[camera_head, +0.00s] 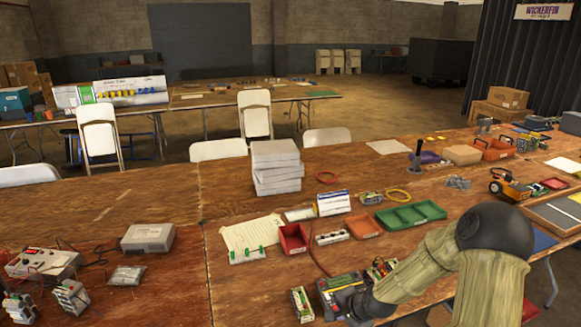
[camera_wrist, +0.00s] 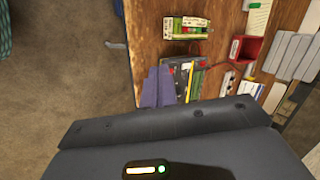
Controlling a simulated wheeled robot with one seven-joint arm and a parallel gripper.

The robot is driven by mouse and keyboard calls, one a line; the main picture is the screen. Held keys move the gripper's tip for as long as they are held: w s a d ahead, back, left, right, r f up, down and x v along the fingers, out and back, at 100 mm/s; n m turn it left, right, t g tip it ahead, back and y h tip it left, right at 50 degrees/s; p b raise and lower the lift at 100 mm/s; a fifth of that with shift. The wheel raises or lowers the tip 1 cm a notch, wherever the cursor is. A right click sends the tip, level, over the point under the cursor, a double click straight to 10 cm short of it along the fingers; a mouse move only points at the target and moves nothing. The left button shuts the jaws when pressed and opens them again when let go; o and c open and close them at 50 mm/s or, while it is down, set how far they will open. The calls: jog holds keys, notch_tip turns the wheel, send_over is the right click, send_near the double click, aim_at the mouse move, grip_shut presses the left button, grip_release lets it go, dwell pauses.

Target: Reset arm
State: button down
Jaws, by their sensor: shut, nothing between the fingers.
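My arm comes in from the lower right of the head view, over the front edge of the wooden table (camera_head: 250,290). My gripper (camera_wrist: 158,84) shows in the wrist view as two bluish fingers close together, shut and empty. The fingertips appear beside a dark charger-like device with coloured parts (camera_wrist: 182,72); I cannot tell whether they touch it. In the head view this device (camera_head: 338,288) lies near the front edge, partly hidden by my arm. A small green-and-cream battery-like pack (camera_head: 302,304) stands to its left; it also shows in the wrist view (camera_wrist: 185,27).
A red bin (camera_head: 292,239), another reddish bin (camera_head: 364,226) and a green divided tray (camera_head: 411,215) stand beyond my arm. A stack of pale boxes (camera_head: 276,167) stands farther back. A grey meter-like box (camera_head: 43,263) is at left. Bare wood lies at front centre-left.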

jog(key=s+d+r+n+g+h, duration=0.1)
jog(key=s+r+n+g+h, duration=0.1)
jog(key=s+r+n, duration=0.9)
jog(key=s+r+h, duration=0.1)
jog(key=s+r, duration=0.3)
jog(key=s, duration=0.4)
jog(key=shift+s+d+r+g+h+p, duration=0.2)
jog(key=shift+d+g+h+p, duration=0.1)
jog(key=shift+d+g, duration=0.1)
dwell(0.6)
